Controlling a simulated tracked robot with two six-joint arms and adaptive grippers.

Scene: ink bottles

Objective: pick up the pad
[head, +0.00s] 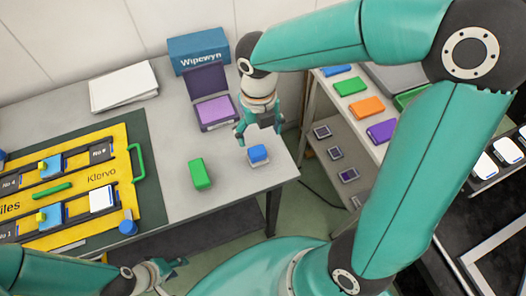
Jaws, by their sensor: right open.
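A purple pad (214,110) lies in an open dark case (204,84) whose lid stands up at the back of the grey table. A small blue block (258,152) with a pale base sits near the table's front right corner. My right gripper (257,138) is open and points down just above and behind this blue block, its fingers apart; whether they touch it I cannot tell. My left gripper (165,272) is low in front of the table, away from these things; its fingers are too small and angled to judge.
A green block (200,174) stands left of the blue one. A yellow board (110,184) on a dark mat fills the table's left. A blue box (198,52) and white sheets (124,86) stand behind. A shelf with coloured blocks (366,106) is at right.

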